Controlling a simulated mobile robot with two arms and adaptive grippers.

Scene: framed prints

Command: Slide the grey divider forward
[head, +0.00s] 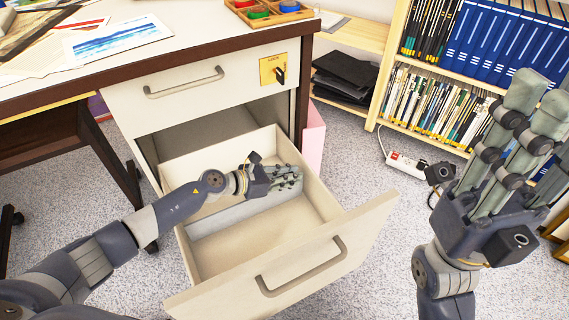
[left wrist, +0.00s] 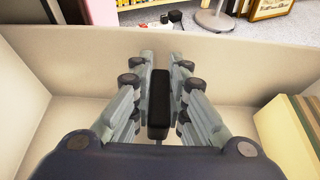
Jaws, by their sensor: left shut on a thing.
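The grey divider (head: 232,213) stands across the inside of the pulled-out cream drawer (head: 205,262). My left gripper (head: 290,178) reaches down into the drawer at the divider's right part and is shut on it. The fingers hide that end of it. In the left wrist view, the left gripper's fingers (left wrist: 160,95) close around a dark upright block (left wrist: 158,104). I cannot tell how this block joins the divider. My right gripper (head: 535,110) is raised at the right, outside the drawer, with its fingers apart and nothing seen between them.
The desk top (head: 180,40) overhangs the drawer's back. A bookshelf (head: 375,105) stands at the right, with a power strip (head: 405,165) on the carpet. The drawer's front compartment looks bare.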

